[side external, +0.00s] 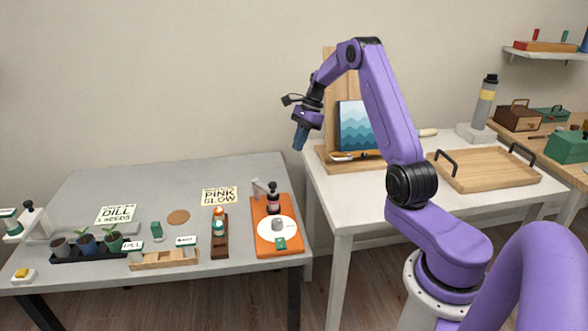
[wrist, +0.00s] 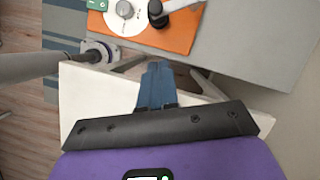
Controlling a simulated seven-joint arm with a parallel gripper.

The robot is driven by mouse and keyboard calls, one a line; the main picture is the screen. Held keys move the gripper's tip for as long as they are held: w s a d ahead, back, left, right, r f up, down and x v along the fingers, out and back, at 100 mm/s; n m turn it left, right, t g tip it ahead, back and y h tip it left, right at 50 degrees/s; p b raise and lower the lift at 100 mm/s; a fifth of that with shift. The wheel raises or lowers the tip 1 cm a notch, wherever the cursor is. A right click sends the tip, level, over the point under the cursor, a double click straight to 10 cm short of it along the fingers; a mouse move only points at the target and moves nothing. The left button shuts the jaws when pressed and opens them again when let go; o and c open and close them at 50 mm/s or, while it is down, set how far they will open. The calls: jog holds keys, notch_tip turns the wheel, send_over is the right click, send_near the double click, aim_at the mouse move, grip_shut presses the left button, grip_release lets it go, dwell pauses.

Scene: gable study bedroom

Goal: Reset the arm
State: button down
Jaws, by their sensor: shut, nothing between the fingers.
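My gripper (side external: 300,137) is raised high in the side external view, over the gap between the grey table and the white table. Its fingers point down and are shut with nothing between them. In the wrist view the blue fingers (wrist: 157,82) are together, above the corner of the white table (wrist: 75,95). My arm is purple and bent, reaching up and to the left. Nothing touches the gripper.
The grey table (side external: 70,200) holds an orange board (side external: 262,245) with a white disc, a potted plant row and label cards. The white table (side external: 330,190) holds an easel picture (side external: 355,125) close to my arm and a wooden tray (side external: 490,172). Air around the gripper is clear.

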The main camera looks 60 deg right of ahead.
jog(key=s+a+r+n+g+h, duration=0.1)
jog(key=s+a+r+n, duration=0.3)
jog(key=a, duration=0.6)
jog(key=w+a+r+n+g, duration=0.1)
jog(key=a+n, duration=0.6)
jog(key=a, duration=0.4)
jog(key=s+a+r+n+h, duration=0.2)
jog(key=s+a+n, duration=0.7)
jog(key=s+a, duration=0.15)
jog(key=s+n, duration=1.4)
jog(key=s, duration=0.7)
jog(key=shift+s+a+f+n+t+h, duration=0.2)
jog(key=shift+s+n+t+h, duration=0.1)
jog(key=shift+h, duration=0.1)
